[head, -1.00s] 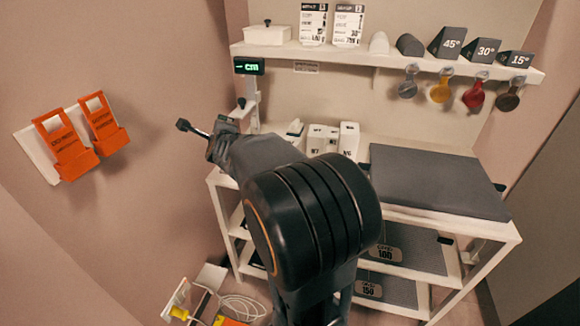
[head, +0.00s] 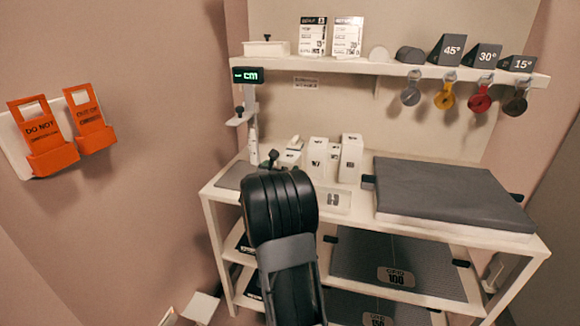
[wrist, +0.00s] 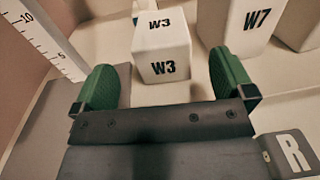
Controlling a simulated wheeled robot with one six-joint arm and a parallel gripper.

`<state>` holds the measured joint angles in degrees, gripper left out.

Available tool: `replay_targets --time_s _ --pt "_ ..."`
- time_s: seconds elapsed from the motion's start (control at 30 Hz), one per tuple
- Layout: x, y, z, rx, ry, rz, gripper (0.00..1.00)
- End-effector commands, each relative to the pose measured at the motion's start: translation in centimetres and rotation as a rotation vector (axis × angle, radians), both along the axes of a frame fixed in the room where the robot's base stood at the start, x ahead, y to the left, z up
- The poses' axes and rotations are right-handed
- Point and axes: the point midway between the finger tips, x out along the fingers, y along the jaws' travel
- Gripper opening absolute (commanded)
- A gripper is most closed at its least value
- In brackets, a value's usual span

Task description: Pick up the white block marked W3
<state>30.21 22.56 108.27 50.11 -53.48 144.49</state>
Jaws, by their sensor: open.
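The white block marked W3 (wrist: 164,68) stands upright just beyond my gripper (wrist: 163,78) in the wrist view, roughly centred between its fingers. My gripper is open, with its two green fingers on either side and nothing held. The block's W3 marks show on its top and front faces. In the head view, a short white block (head: 289,159) at the left of the group on the shelf unit is probably the same one, but its mark is too small to read. My arm hides most of my gripper there.
A taller white block marked W7 (wrist: 250,22) stands right of W3. An upright measuring scale (wrist: 42,38) is at the left. In the head view, a thick grey pad (head: 455,190) fills the right of the top.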

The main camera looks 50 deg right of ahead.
Motion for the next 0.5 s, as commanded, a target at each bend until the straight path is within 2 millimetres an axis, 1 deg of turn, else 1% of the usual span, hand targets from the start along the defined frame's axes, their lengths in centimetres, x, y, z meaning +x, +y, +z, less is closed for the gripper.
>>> replay_targets --time_s 0.03,0.1,0.27,0.5 --pt "0.2 -0.7 0.1 0.001 -0.003 -0.003 1.00" --pt "0.4 -1.1 0.2 0.001 -0.002 -0.003 1.00" --pt "0.7 -1.7 0.2 0.002 -0.001 -0.001 1.00" --pt "1.8 -4.8 0.2 0.000 0.000 -0.001 1.00"
